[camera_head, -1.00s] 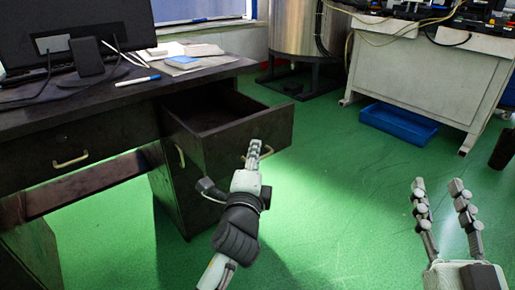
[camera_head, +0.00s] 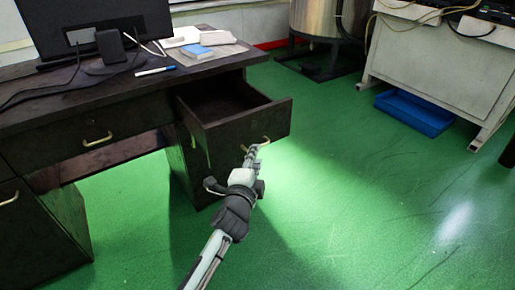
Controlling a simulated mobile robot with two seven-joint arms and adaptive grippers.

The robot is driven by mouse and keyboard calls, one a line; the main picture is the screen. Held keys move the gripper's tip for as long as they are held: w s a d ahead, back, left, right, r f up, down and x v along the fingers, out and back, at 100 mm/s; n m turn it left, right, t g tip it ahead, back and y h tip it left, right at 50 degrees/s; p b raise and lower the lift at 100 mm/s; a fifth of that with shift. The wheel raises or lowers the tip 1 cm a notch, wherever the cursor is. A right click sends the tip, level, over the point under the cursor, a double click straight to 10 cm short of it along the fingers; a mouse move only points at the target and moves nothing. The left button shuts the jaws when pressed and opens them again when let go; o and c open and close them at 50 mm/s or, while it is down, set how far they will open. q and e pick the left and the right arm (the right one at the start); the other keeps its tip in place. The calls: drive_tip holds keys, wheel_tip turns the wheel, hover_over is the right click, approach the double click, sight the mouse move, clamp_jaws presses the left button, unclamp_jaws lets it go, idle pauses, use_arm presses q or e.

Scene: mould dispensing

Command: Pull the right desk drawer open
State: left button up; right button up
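The right desk drawer (camera_head: 250,125) stands pulled out from the dark desk (camera_head: 120,108), and its empty-looking inside shows from above. Its small pale handle (camera_head: 266,140) is on the front panel.
A monitor (camera_head: 95,25), a blue-and-white pen (camera_head: 155,71) and papers (camera_head: 215,55) lie or stand on the desktop. A blue bin (camera_head: 415,113) sits under a white bench (camera_head: 430,65) at the right. The green floor before the drawer is clear.

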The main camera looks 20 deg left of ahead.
use_arm(q)
drive_tip(key=shift+w+a+f, duration=0.15)
drive_tip(key=shift+w, duration=1)
drive_tip(key=shift+w+a+f, duration=0.1)
drive_tip(key=shift+w+f, duration=0.05)
drive_tip(key=shift+w, duration=1)
drive_tip(key=shift+c, duration=0.3)
clamp_jaws()
